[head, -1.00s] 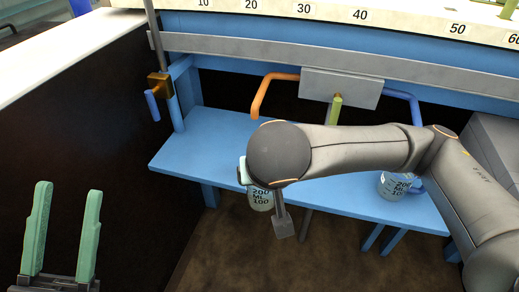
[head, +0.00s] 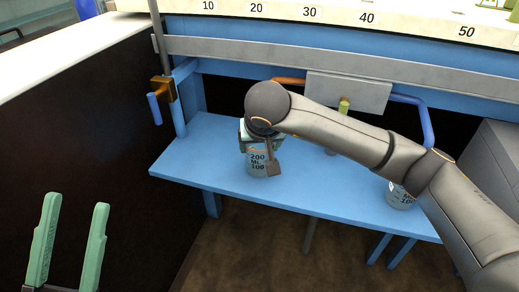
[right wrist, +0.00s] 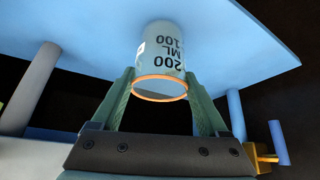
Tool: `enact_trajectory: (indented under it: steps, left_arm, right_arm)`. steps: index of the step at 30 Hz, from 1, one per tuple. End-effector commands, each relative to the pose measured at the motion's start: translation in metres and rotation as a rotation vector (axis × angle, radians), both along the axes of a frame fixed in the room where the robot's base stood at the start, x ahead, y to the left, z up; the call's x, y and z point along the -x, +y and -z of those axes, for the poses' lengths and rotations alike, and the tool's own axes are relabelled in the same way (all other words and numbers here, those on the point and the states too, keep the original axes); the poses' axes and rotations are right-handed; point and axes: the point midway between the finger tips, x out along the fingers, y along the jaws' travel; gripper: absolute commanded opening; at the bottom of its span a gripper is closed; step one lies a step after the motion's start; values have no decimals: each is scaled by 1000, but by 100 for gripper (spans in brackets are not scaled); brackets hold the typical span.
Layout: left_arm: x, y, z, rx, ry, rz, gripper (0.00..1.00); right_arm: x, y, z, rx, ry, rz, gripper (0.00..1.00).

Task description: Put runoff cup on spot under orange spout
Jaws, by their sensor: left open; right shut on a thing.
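The runoff cup (head: 257,164), clear with black volume marks, is in my right gripper (head: 250,140) above the left part of the blue shelf (head: 200,160). In the right wrist view, the cup (right wrist: 162,55) shows an orange rim between both fingers of the gripper (right wrist: 159,78). I cannot tell whether its base touches the shelf. The orange spout (head: 288,80) is mostly hidden behind my right arm, and no marked spot is visible under it. My left gripper (head: 70,232) is open and empty at lower left, apart from the shelf.
A second marked cup (head: 400,197) stands on the shelf at right, partly behind my arm. A blue spout (head: 424,120) is above it. A grey plate (head: 347,92) and a valve with a blue handle (head: 156,107) are near the shelf. The shelf's left end is clear.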

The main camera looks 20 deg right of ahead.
Motion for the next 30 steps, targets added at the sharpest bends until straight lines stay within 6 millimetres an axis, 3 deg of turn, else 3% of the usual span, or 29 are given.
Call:
enact_trajectory:
  steps: [11,12,17,26,30]
  left_arm:
    - [0,-1,6,-4,4,9,50]
    - [0,-2,5,-3,5,10,50]
    - [0,-2,4,-2,4,10,50]
    - [1,-2,2,-2,2,11,50]
    - [1,-2,-4,-6,-4,7,50]
  right_arm:
    - [0,0,6,0,-3,-1,22]
    - [0,0,6,-1,-2,-1,80]
    - [0,0,5,0,-2,-1,98]
    - [0,0,3,0,-2,-1,100]
    - [6,2,-11,-2,-5,-3,100]
